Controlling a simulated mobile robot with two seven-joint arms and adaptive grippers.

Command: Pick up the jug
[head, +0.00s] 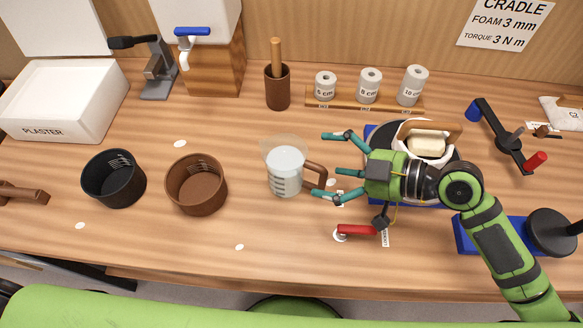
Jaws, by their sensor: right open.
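The jug (285,174) is a clear measuring jug with dark markings and a brown handle (315,174) on its right side. It stands upright near the middle of the wooden table and looks to hold pale liquid. My right gripper (329,166) comes from the right with its teal fingers spread and pointing left toward the jug. Its lower finger is close to the handle; I cannot tell whether they touch. Nothing is held between the fingers. My left gripper is not in view.
Black (113,178) and brown (196,184) cups stand left of the jug. A red-handled tool (356,230) lies below my right gripper. A white bowl (410,136) sits behind it. Weights stand on a wooden rack (340,96) at the back. The table front of the jug is mostly clear.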

